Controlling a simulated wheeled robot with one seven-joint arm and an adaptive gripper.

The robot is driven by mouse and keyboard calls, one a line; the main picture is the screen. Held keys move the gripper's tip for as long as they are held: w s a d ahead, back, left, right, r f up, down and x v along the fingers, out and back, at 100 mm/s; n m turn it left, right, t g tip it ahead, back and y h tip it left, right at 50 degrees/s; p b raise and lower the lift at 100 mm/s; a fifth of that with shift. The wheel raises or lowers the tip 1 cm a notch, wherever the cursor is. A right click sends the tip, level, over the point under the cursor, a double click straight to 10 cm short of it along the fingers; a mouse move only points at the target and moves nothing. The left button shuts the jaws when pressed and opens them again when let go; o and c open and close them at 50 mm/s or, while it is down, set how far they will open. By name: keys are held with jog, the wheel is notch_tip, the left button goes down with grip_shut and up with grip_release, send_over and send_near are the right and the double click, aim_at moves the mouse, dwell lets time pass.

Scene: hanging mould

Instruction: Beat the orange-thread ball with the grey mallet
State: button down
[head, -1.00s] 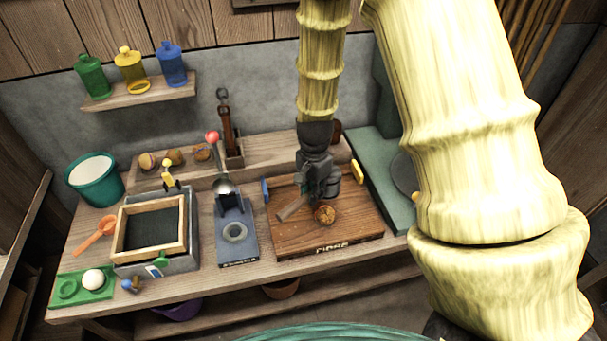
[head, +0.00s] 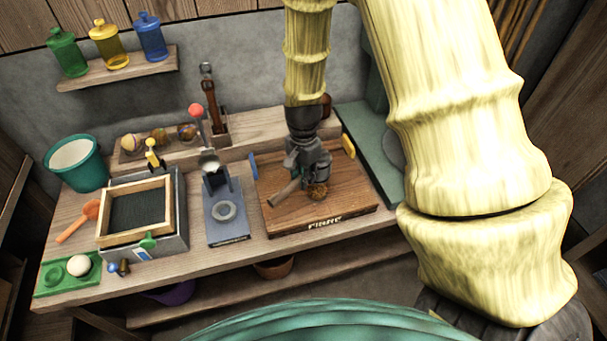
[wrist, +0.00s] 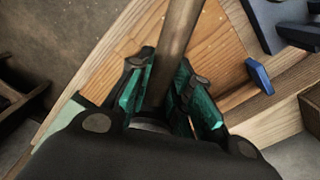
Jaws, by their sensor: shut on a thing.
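My gripper (head: 312,178) is low over the wooden board marked FIBRE (head: 345,205). Its green-padded fingers (wrist: 168,95) are shut on the grey-brown mallet handle (wrist: 178,40), which also shows in the head view (head: 284,194), sticking out to the lower left. I cannot make out the mallet head. A small orange-brown ball (head: 318,191) is on the board, just below the fingers in the head view. Its thread is too small to tell clearly, and I cannot tell whether the mallet touches it. The ball does not show in the wrist view.
Blue (head: 253,165) and yellow (head: 348,146) pieces stand at the board's sides. Left of it are a blue-grey press (head: 228,228), a framed mould (head: 133,237), a teal bucket (head: 77,166) and a green tray (head: 52,282). Several balls (head: 158,136) sit on the rear ledge.

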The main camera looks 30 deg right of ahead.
notch_tip(320, 180, down, 4)
jog(key=b, duration=0.2)
notch_tip(320, 180, up, 4)
jog(key=p, duration=0.4)
jog(key=shift+r, duration=0.2)
jog(key=shift+f, duration=0.1)
jog(key=shift+f, duration=0.1)
notch_tip(320, 180, down, 4)
jog(key=b, duration=0.2)
notch_tip(320, 180, up, 4)
jog(key=p, duration=0.4)
jog(key=shift+a, duration=0.1)
